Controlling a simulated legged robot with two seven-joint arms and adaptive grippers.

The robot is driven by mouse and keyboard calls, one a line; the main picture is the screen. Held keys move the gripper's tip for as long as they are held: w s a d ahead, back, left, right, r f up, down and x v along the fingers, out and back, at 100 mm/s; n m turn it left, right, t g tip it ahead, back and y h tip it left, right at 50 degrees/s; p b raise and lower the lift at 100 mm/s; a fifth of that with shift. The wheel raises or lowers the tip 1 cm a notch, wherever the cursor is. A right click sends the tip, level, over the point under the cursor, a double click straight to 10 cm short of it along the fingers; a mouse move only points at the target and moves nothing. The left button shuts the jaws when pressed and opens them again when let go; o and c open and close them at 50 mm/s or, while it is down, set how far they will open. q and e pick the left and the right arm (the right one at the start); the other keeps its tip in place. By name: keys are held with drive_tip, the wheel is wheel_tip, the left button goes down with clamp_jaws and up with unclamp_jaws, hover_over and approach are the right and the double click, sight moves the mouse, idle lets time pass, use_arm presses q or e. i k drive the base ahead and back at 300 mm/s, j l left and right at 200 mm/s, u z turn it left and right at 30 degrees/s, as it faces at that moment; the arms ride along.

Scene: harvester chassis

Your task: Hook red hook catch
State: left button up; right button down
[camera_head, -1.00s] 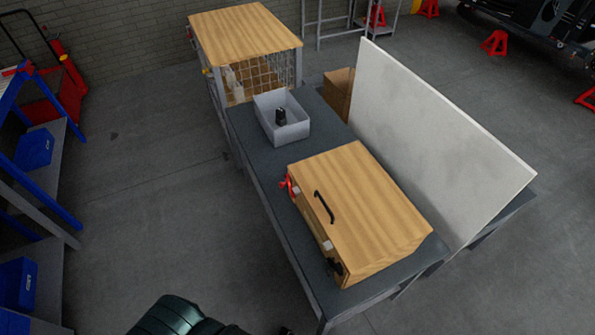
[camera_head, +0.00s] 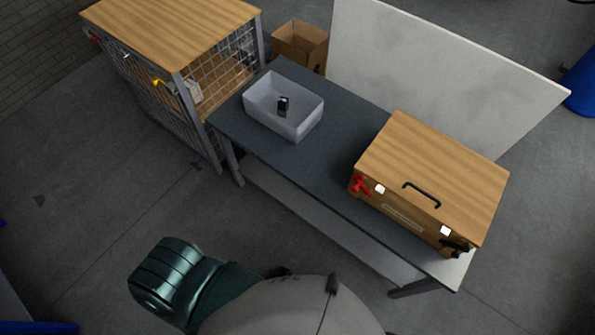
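A red hook catch (camera_head: 359,185) sits at the left end of the front face of a wooden box (camera_head: 430,180). The box has a black handle (camera_head: 421,195) on its lid and a black catch (camera_head: 455,247) at the right end of its front. The lid looks closed. Whether the red catch is hooked is too small to tell. The box stands on the right part of a dark grey table (camera_head: 330,180). Neither of my grippers shows; only parts of my own body appear at the bottom, well apart from the box.
A grey bin (camera_head: 262,118) with a small black object (camera_head: 283,104) inside stands on the table left of the box. A wood-topped wire cage (camera_head: 170,30) adjoins the table's left end. A white panel (camera_head: 440,65) rises behind. The floor in front is clear.

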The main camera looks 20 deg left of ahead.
sight(358, 178)
drive_tip(key=k+j, duration=0.1)
drive_tip(key=j, duration=1.25)
drive_tip(key=k+j, duration=0.15)
drive_tip(key=j, duration=0.55)
